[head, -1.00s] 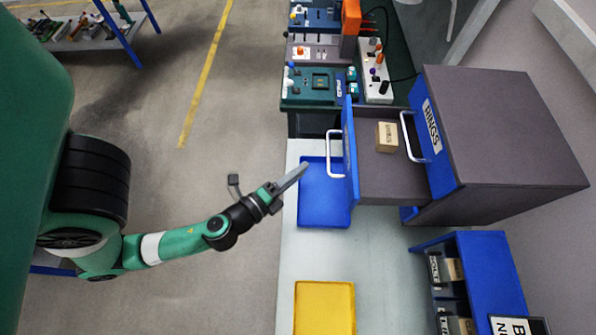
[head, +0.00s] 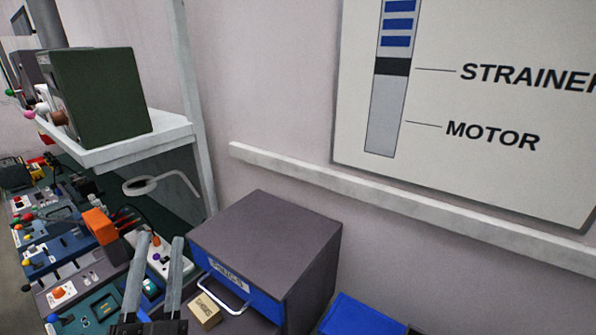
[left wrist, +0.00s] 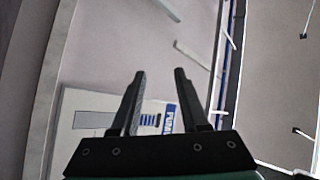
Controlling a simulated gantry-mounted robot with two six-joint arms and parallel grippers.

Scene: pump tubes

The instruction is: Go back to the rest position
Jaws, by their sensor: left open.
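My left gripper (head: 160,265) stands at the bottom left of the head view, its two fingers pointing up and apart with nothing between them. In the left wrist view the same gripper (left wrist: 158,75) is open and empty, facing a wall with a diagram poster (left wrist: 115,112). My right gripper is in neither current view.
Control panels (head: 60,245) line the bench at left. A shelf (head: 135,148) carries a dark green box (head: 100,95). A large poster (head: 470,90) hangs on the wall.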

